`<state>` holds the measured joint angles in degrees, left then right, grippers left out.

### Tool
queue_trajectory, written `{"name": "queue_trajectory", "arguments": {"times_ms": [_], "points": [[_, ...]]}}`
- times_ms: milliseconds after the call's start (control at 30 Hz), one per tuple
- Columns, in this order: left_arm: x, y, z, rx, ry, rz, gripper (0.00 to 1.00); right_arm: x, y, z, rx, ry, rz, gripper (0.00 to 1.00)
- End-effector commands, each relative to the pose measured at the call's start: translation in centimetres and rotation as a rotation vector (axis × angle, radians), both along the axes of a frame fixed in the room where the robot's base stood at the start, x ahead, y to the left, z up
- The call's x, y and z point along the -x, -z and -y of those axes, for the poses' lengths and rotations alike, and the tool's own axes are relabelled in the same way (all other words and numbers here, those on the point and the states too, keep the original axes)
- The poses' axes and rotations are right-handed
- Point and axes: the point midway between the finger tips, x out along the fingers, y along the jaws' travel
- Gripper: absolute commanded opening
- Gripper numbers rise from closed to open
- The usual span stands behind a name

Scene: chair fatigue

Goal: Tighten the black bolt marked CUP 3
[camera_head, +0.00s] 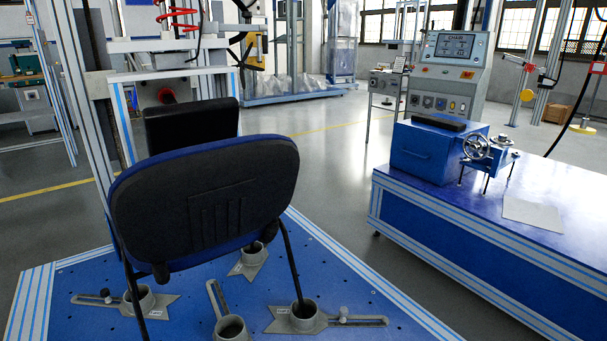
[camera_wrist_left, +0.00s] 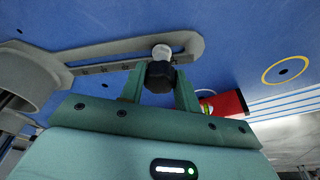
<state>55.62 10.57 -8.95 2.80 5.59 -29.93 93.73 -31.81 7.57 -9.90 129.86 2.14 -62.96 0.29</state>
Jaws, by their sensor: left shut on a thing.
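My left gripper (camera_wrist_left: 160,88) shows in the left wrist view, its two green fingers shut around a black bolt head (camera_wrist_left: 160,77). A pale bolt end (camera_wrist_left: 161,52) shows beyond it at the end of a grey slotted bracket (camera_wrist_left: 110,55). The bracket joins a grey cup (camera_wrist_left: 28,78) at left. In the head view, cups stand under the chair: a left cup (camera_head: 140,298), a back cup (camera_head: 255,254), a front cup (camera_head: 232,329) and a right cup (camera_head: 303,318). Their labels are too small to read. Neither gripper shows there.
A blue-backed office chair (camera_head: 205,205) stands over the cups on a blue platform (camera_head: 345,285). A blue bench (camera_head: 460,235) with a vise is at right. A red object (camera_wrist_left: 228,104) lies beside the gripper. Grey floor (camera_head: 330,160) lies open behind.

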Motion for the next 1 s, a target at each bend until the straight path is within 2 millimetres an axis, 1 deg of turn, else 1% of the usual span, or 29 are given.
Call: {"name": "queue_trajectory", "arguments": {"times_ms": [133,233,333,500,533,567,600,867,967,1000], "points": [[0.09,-0.18,-0.08,0.0,0.189,0.002,0.08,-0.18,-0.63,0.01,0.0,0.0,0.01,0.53],[0.09,-0.11,-0.06,0.001,0.292,0.003,0.09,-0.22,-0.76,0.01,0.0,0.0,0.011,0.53],[0.09,-0.04,-0.06,0.0,0.332,0.001,0.09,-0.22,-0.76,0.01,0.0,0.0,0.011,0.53],[0.1,-0.01,-0.06,0.0,0.331,0.0,0.08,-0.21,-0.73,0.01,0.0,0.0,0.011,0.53],[0.1,-0.01,-0.06,0.0,0.331,0.0,0.4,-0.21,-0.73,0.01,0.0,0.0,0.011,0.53],[0.1,-0.01,-0.06,0.0,0.331,0.0,0.49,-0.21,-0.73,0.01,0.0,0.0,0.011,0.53],[0.1,-0.01,-0.06,0.0,0.33,0.0,0.53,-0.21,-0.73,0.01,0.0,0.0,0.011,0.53],[0.08,0.0,-0.05,0.0,0.319,0.0,0.53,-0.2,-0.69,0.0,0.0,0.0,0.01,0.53],[0.0,0.08,-0.01,0.0,0.224,0.0,0.53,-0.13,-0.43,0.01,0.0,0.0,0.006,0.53],[-0.02,0.12,-0.01,0.001,0.165,0.0,0.53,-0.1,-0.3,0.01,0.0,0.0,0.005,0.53]]}}
